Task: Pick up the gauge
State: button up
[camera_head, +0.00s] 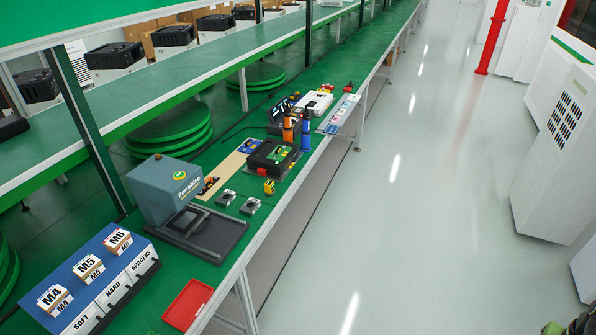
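No thing in the head view is clearly marked as the gauge, and I cannot tell which one it is. Small candidates stand on the green bench (150,285). A small yellow block with dark markings (269,187) sits near the front edge. Two small grey-and-black devices (226,197) (250,206) lie to its left. My gripper cannot be made out in this view. A dark shape is cut off at the bottom right corner, too partial to identify.
A blue-grey Ferrobion machine (168,187) with a dark base stands on the bench. A blue bin rack (80,270) and a red tray (187,304) are nearer. Blue and orange upright tools (305,134) stand farther along. The pale floor (400,220) right of the bench is clear.

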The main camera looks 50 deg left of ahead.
aim_at(269, 191)
jog(key=z, duration=0.05)
jog(key=i, duration=1.3)
jog(key=u, duration=0.25)
jog(key=k, duration=0.15)
jog(key=u, duration=3.45)
jog(key=i, duration=1.45)
jog(key=u, duration=0.2)
